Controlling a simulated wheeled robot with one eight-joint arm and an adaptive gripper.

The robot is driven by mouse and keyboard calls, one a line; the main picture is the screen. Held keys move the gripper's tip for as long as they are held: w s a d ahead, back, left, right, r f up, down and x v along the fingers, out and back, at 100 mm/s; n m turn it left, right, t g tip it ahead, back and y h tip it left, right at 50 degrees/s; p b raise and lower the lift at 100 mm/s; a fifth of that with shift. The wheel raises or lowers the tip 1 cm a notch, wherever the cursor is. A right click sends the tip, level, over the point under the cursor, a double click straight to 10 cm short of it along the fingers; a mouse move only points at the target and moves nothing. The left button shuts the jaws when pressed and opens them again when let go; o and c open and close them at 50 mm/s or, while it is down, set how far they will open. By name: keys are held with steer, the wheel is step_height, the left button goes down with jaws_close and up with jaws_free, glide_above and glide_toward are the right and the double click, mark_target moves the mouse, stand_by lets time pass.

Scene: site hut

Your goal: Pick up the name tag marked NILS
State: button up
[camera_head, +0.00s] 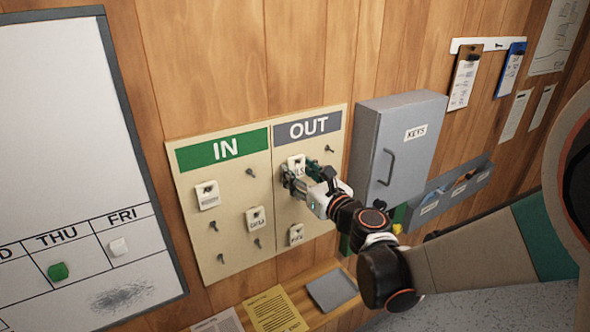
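A white name tag (297,161) hangs near the top of the OUT half of the tan board (239,256). Only the end of its lettering shows, seemingly "LS"; my gripper hides the rest. My gripper (291,181) is at the board, over the lower part of this tag. Whether its fingers touch or hold the tag is hidden, and I cannot tell whether they are open or shut. Other white tags hang at the IN half's upper left (207,195), near the board's middle (256,219) and low on the OUT half (296,235).
Empty hooks, one at the upper right (329,149), stick out of the board. A grey KEYS cabinet (398,140) juts out just right of the board. A whiteboard (70,130) is at left. A wooden ledge (318,316) with papers runs below.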

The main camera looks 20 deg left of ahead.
steer(key=c, duration=0.3)
steer(key=shift+c, duration=0.2)
steer(key=shift+r, duration=0.3)
stand_by(0.4)
steer(key=v, duration=0.7)
steer(key=shift+b, duration=0.45)
stand_by(0.6)
